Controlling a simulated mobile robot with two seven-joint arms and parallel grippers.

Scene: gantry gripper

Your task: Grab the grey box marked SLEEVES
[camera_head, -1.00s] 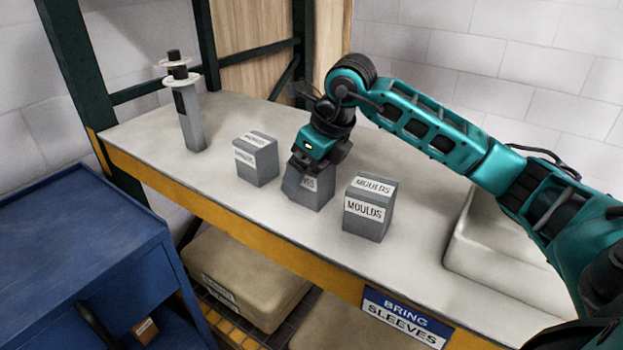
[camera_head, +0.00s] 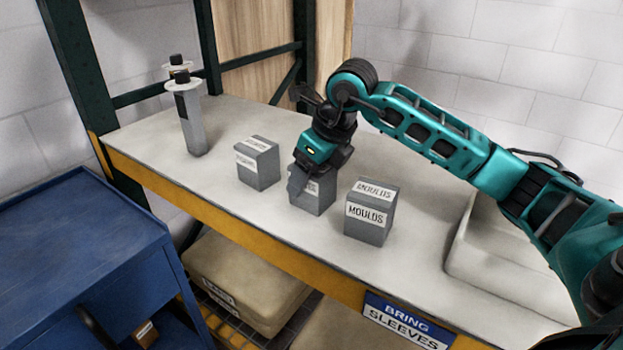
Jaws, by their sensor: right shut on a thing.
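A grey box (camera_head: 311,203) stands in the middle of a row of three on the shelf. Its label is mostly covered by my gripper, so I cannot read it fully. My right gripper (camera_head: 305,184) comes down on it from above and is shut on it. The box looks upright and at or very near the shelf surface; I cannot tell if it is lifted. The sign on the shelf edge reads BRING SLEEVES (camera_head: 406,322). My left gripper is not in view.
Grey posts with discs (camera_head: 190,121) stand at the far left. A pale bin (camera_head: 480,255) lies right. A blue cabinet (camera_head: 80,255) stands front left.

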